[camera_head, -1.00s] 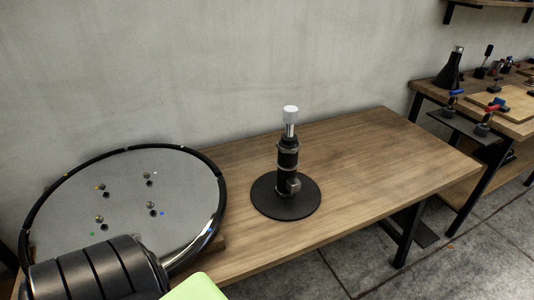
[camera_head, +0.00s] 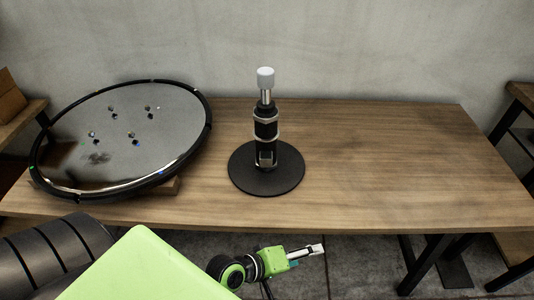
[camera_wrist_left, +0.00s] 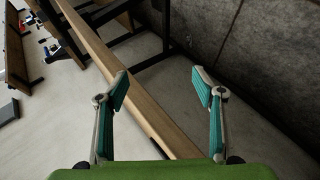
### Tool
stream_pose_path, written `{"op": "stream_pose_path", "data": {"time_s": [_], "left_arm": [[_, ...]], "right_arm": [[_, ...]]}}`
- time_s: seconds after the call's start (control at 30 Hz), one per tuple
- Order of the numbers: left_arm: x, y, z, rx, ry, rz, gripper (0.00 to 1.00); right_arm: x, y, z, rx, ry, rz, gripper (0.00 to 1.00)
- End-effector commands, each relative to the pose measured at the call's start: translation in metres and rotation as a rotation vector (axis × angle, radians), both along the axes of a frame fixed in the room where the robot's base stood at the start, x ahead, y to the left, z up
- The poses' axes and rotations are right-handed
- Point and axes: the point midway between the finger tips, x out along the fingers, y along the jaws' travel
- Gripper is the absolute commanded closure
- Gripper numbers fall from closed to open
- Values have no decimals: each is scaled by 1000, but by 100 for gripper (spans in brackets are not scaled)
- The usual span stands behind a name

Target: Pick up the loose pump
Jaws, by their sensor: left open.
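The pump (camera_head: 266,130) stands upright on a round black base plate (camera_head: 290,180) on the wooden table. It has a dark body, silver rings, a silver rod and a white cap on top. My left gripper (camera_head: 318,248) is in front of the table's front edge, low and apart from the pump. In the left wrist view my left gripper (camera_wrist_left: 160,88) has its two teal-padded fingers spread wide with nothing between them. The pump does not show in that view. My right gripper is in neither view.
A round black-rimmed disc (camera_head: 165,120) with several small fittings lies tilted at the table's left. The wooden table (camera_head: 400,160) is clear right of the pump. A grey wall (camera_head: 380,50) stands behind. Another bench (camera_head: 520,95) is at the right edge.

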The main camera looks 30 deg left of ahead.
Motion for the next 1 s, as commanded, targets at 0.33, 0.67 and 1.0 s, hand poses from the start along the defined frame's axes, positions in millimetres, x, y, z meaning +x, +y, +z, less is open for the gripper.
{"op": "stream_pose_path", "data": {"time_s": [0.33,0.67,1.0], "left_arm": [[67,65,135,-964,-151,572,38],[69,196,162,-1846,-245,1054,38],[111,225,163,-1944,-260,1102,38]], "right_arm": [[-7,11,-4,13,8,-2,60],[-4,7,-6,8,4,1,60],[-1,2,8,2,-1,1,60]]}}
